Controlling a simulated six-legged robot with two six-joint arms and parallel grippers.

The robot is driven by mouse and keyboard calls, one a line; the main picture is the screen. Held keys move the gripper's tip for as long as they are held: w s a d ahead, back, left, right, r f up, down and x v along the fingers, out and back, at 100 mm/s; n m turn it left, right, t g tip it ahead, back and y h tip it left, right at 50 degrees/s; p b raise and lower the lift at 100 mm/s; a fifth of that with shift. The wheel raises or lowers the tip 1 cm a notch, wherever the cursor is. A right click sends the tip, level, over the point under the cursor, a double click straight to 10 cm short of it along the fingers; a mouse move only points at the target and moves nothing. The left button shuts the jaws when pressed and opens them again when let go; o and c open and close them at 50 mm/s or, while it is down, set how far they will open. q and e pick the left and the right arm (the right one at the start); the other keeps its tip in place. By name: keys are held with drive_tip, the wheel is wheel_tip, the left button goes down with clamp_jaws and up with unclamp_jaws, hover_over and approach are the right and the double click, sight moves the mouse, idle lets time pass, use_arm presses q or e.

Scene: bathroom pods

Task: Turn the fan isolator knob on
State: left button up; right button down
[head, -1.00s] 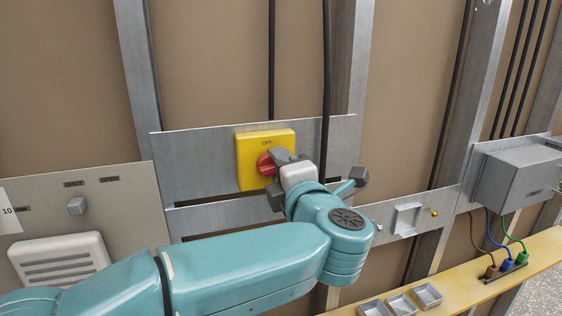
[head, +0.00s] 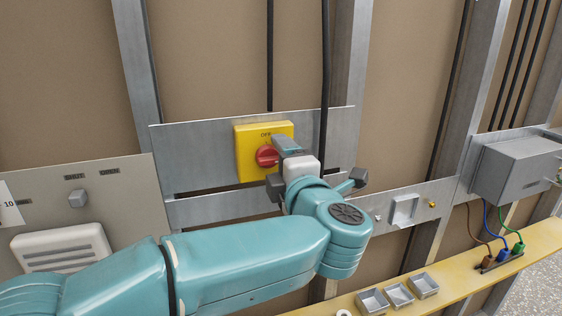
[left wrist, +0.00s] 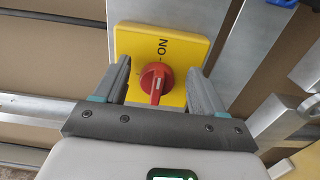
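The fan isolator is a yellow plate (head: 248,158) with a red knob (head: 267,156) and OFF printed at its top edge. In the left wrist view the yellow plate (left wrist: 195,48) shows ON lettering upside down near its top. There the red knob (left wrist: 157,80) has its white-marked handle end pointing down, away from that lettering. My left gripper (head: 281,166) is in front of the plate. Its fingers, either side of the knob in the left wrist view (left wrist: 161,88), are open with gaps visible to the knob. My right gripper is not in view.
A grey box (head: 517,168) is at right. A yellow ledge (head: 450,272) with small metal trays runs below. A black cable (head: 325,90) hangs close to my gripper.

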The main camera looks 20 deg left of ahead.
use_arm(q)
drive_tip(key=b+v, duration=0.4)
drive_tip(key=v, duration=1.2)
drive_tip(key=shift+d, duration=0.15)
drive_tip(key=shift+s, duration=0.2)
